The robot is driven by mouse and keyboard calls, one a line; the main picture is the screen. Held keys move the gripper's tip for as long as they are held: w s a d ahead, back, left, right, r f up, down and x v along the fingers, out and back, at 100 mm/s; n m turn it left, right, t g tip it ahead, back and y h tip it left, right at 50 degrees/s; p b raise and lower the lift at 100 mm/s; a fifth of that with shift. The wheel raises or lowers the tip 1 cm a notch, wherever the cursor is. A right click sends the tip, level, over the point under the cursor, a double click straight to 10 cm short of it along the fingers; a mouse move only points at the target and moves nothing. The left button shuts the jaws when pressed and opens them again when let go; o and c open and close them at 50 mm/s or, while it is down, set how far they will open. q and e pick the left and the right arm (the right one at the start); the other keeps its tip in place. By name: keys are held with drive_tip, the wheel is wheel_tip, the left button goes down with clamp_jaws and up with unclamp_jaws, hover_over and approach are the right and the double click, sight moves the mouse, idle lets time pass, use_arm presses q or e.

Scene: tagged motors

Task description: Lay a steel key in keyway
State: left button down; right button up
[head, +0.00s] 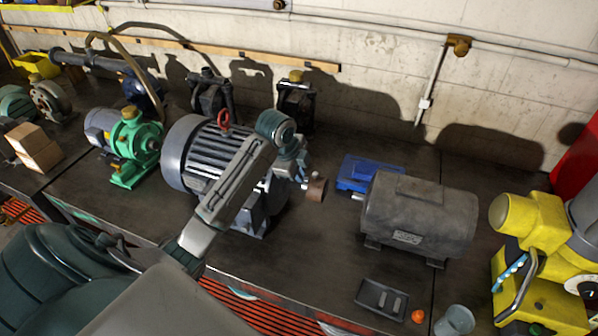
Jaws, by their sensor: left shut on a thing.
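My left gripper (301,172) is at the right-hand end of the big ribbed grey motor (194,152), which has a red lifting eye. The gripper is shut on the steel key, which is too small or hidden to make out. A rusty brown cylindrical piece (316,189) shows just below and right of the gripper; I cannot tell whether they touch. A plain grey motor (420,215) with a short bright shaft (357,197) pointing left stands to the right. No keyway can be made out. My right gripper is not in view.
A blue tray (352,172) lies behind the grey motor. A dark tray (381,310), an orange ball (418,316) and a grey cup (456,320) are near the front edge. A green pump (133,145) stands left, a yellow machine (535,225) right.

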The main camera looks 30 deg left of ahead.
use_arm(q)
drive_tip(key=c, duration=1.4)
unclamp_jaws()
drive_tip(key=shift+c, duration=0.2)
drive_tip(key=shift+r, duration=0.15)
